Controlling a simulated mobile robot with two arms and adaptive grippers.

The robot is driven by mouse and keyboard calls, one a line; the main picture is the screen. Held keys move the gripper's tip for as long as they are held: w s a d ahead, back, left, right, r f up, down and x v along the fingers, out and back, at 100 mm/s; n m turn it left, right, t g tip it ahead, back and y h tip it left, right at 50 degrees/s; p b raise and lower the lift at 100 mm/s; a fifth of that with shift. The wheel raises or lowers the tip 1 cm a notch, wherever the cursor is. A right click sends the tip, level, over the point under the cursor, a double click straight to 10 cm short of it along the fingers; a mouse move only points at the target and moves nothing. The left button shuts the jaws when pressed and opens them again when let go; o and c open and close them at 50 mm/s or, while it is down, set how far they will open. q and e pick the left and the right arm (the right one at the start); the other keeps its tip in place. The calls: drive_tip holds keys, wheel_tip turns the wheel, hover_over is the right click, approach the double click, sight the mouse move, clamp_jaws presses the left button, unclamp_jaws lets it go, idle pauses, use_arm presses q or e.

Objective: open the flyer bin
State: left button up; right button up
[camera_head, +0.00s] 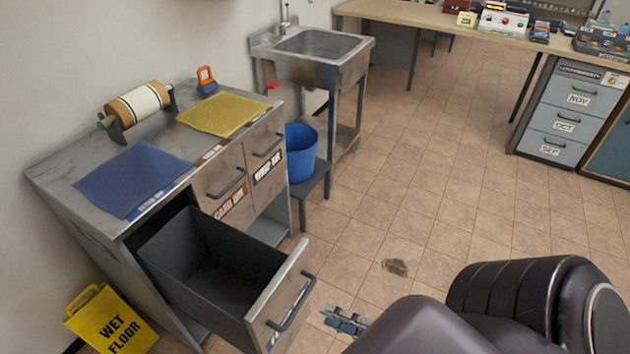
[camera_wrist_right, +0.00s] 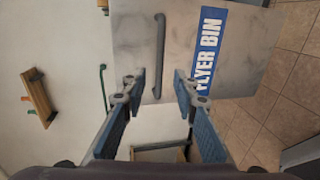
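The flyer bin (camera_head: 215,270) is a dark drawer with a grey front, pulled well out of the metal cabinet; its inside looks empty. Its front (camera_wrist_right: 185,30) with the blue "FLYER BIN" label and dark bar handle (camera_wrist_right: 159,50) shows in the right wrist view. The handle (camera_head: 292,302) also shows in the head view. My right gripper (camera_head: 343,320) is just right of the drawer front, apart from the handle. In the right wrist view its blue fingers (camera_wrist_right: 157,88) are spread, with the handle's end between them in the picture and nothing held. My left gripper is out of view.
The cabinet also has a shut card bin (camera_head: 222,190) and a shut wrap bin (camera_head: 265,150). A yellow wet floor sign (camera_head: 108,320) stands at lower left. A blue bucket (camera_head: 301,155) is beside the sink (camera_head: 325,45).

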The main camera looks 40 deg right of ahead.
drive_tip(key=shift+v, duration=1.25)
